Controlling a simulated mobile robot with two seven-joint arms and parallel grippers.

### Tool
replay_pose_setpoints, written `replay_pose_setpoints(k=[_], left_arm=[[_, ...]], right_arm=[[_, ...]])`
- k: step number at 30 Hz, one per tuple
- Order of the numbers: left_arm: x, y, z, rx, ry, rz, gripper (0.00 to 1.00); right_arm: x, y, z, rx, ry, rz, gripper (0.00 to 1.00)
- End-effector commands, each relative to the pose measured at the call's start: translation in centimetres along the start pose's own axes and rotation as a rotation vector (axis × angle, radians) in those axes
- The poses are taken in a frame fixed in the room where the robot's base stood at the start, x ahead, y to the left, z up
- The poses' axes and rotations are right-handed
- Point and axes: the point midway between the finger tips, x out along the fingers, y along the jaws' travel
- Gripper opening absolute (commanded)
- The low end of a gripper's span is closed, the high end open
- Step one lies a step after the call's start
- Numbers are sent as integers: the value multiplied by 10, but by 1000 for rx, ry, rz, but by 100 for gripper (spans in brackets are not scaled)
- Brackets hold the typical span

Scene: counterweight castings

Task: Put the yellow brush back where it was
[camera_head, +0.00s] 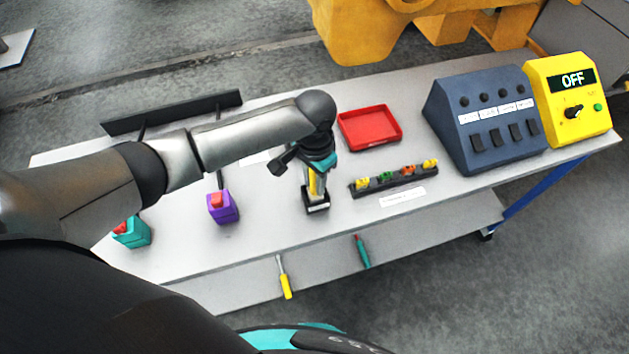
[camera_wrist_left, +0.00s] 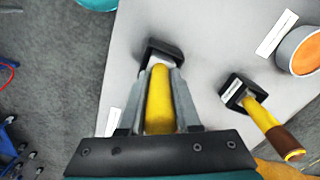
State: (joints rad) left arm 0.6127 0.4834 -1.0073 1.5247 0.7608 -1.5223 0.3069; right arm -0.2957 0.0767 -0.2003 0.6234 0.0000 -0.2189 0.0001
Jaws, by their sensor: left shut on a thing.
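My left gripper (camera_head: 316,183) points down over the table and is shut on the yellow brush (camera_wrist_left: 159,100). In the left wrist view the yellow handle stands between the two grey fingers (camera_wrist_left: 158,98). Its lower end is at a black holder (camera_wrist_left: 163,48), with a pale part showing between; I cannot tell whether it is seated in it. In the head view a black block with a white label (camera_head: 316,204) is right below the fingers. My right gripper is not in view.
In the wrist view a second yellow handle with a brown end (camera_wrist_left: 268,122) stands in another black holder (camera_wrist_left: 233,88), near an orange-topped round container (camera_wrist_left: 303,52). A red tray (camera_head: 370,128), a rack of coloured pieces (camera_head: 395,179) and a purple box (camera_head: 222,207) are on the table.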

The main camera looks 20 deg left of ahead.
Motion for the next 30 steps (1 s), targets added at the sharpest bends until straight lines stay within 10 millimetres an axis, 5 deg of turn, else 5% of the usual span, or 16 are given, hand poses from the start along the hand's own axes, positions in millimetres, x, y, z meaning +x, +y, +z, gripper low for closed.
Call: replay_pose_setpoints(k=[13,14,21,30], left_arm=[[8,0,0,-1,1,0,0],[8,0,0,-1,1,0,34],[8,0,0,0,0,0,61],[5,0,0,0,1,-1,61]], right_arm=[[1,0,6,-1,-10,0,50],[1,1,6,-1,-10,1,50],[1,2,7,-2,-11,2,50],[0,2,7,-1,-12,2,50]])
